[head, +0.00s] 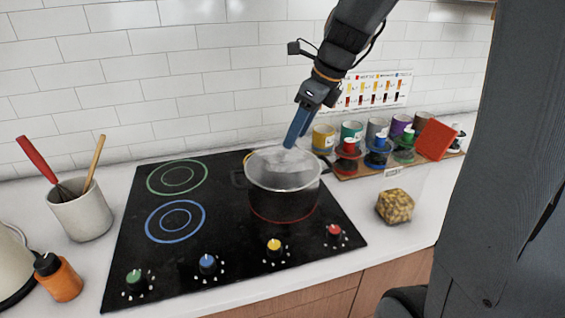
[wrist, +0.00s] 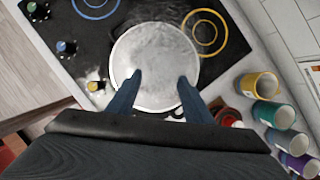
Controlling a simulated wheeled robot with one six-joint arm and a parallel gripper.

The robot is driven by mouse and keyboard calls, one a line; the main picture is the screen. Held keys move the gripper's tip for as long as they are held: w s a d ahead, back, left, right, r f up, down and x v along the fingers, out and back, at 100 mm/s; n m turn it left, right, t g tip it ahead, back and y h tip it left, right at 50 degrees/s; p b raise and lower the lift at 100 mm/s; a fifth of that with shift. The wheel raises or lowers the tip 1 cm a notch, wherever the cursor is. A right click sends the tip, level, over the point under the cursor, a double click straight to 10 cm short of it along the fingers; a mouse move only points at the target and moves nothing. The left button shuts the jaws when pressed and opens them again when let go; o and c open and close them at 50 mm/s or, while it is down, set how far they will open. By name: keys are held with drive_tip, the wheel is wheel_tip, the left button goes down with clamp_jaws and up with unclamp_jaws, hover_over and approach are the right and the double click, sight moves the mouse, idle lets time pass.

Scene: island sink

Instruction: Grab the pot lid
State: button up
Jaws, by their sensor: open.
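The pot lid (head: 270,178) is a pale, glassy round lid with a light rim. It sits on a dark pot (head: 290,205) at the right side of the black cooktop. In the wrist view the lid (wrist: 155,50) is a large grey disc. My gripper (head: 292,143) comes down from above over the far part of the lid, with blue fingers. In the wrist view my gripper (wrist: 160,78) is open, its two fingers apart over the lid with nothing seen between them. I cannot tell whether the fingertips touch the lid, and its knob is not clear.
The cooktop (head: 215,240) has coloured rings and several knobs along its front. A rack with colourful cans and a red block (head: 435,139) stands behind right. A jar of yellow pieces (head: 394,206) is right of the pot. A utensil crock (head: 80,212) and orange bottle (head: 58,278) stand left.

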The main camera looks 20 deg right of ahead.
sight(283, 153)
drive_tip(key=x, duration=0.3)
drive_tip(key=a+p+x, duration=0.1)
drive_tip(key=x, duration=0.1)
drive_tip(key=shift+a+f, duration=0.2)
clamp_jaws()
